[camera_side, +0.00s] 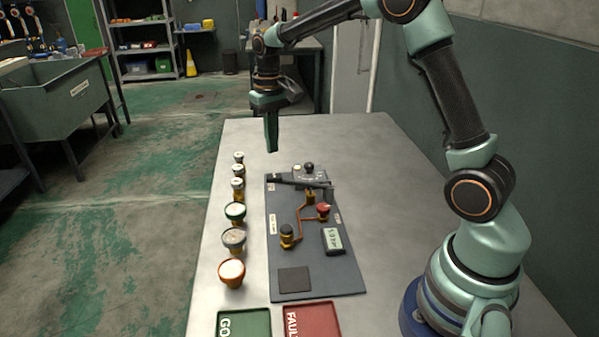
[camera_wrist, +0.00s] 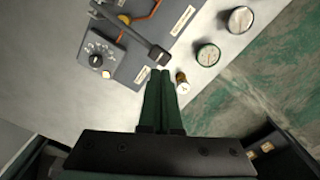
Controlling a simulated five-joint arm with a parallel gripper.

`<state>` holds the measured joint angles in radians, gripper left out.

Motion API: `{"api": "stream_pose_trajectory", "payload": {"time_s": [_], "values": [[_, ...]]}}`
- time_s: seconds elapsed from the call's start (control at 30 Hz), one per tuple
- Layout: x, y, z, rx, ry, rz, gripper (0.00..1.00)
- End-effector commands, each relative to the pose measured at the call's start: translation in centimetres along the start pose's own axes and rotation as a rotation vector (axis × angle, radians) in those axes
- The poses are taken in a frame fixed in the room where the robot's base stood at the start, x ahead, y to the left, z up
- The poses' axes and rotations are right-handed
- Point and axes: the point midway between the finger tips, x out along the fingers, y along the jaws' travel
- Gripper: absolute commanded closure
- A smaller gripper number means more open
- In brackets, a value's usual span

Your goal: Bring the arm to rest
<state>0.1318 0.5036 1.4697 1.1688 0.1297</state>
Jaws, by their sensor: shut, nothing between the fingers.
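My gripper (camera_side: 271,150) hangs in the air above the far part of the table, fingers pointing down. Its green fingers are pressed together and hold nothing. In the wrist view the gripper (camera_wrist: 160,72) shows the two fingers side by side, with the board and small caps beyond the tips. My arm is raised and bent, coming over from its base at the right. The gripper is apart from the grey board (camera_side: 282,261) and touches nothing that I can see.
The board carries copper piping, a black lever (camera_side: 290,181), a red knob (camera_side: 323,208) and a display (camera_side: 333,239). Several round caps and gauges (camera_side: 234,239) line the left table edge. A green tray (camera_side: 262,322) and a red tray (camera_side: 325,312) are at the front.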

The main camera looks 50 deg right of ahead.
Motion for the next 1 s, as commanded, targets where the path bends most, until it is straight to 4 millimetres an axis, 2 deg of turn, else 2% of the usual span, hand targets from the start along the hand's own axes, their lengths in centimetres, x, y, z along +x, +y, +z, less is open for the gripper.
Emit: {"api": "stream_pose_trajectory", "payload": {"time_s": [0.13,0.27,0.4,0.6,0.8,1.0], "values": [[-0.5,-0.1,0.2,-0.004,0.011,-0.001,1.0],[-2.4,-0.4,1.5,-0.025,0.049,-0.006,1.0],[-5.2,-0.8,4.1,-0.061,0.118,-0.016,1.0],[-8.0,-1.3,8.4,-0.116,0.221,-0.029,1.0],[-9.3,-1.4,12.9,-0.171,0.324,-0.043,1.0],[-9.2,-1.4,16.8,-0.221,0.42,-0.055,1.0]]}}
